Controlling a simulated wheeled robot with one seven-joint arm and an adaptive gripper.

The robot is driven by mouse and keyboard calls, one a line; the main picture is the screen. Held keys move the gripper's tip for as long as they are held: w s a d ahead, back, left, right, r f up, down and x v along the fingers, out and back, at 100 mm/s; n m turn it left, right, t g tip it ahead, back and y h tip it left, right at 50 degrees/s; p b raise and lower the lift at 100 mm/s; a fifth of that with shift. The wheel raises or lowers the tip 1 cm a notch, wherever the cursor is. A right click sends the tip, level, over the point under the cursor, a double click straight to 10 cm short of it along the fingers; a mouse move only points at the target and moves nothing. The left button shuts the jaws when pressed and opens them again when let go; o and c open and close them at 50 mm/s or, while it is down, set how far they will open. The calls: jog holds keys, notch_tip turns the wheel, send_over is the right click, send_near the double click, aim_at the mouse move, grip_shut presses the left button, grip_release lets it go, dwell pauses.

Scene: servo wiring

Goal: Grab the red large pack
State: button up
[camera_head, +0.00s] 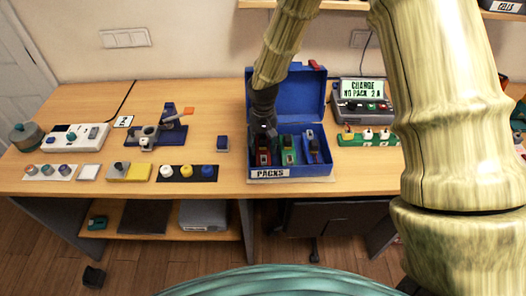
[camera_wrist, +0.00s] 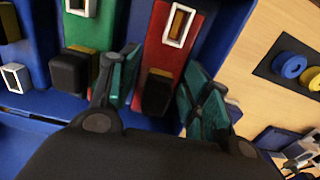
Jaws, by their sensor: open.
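The red pack (camera_head: 263,153) stands at the left end of the blue box labelled "PACKS" (camera_head: 290,173). In the wrist view the red pack (camera_wrist: 177,50) has a white-framed window and a dark end with a brownish top. My gripper (camera_wrist: 160,85) is open, with one teal finger on each side of the red pack. Whether the fingers touch it I cannot tell. In the head view my gripper (camera_head: 263,132) is over the left part of the box and hides part of the red pack.
A green pack (camera_head: 288,151) and a blue pack (camera_head: 311,148) stand right of the red one. The box's raised blue lid (camera_head: 300,92) is behind. A charger (camera_head: 362,100) reads "CHARGE NO PACK 2 A".

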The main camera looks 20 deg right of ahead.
grip_shut()
jog(key=shift+r, duration=0.2)
dwell(0.3)
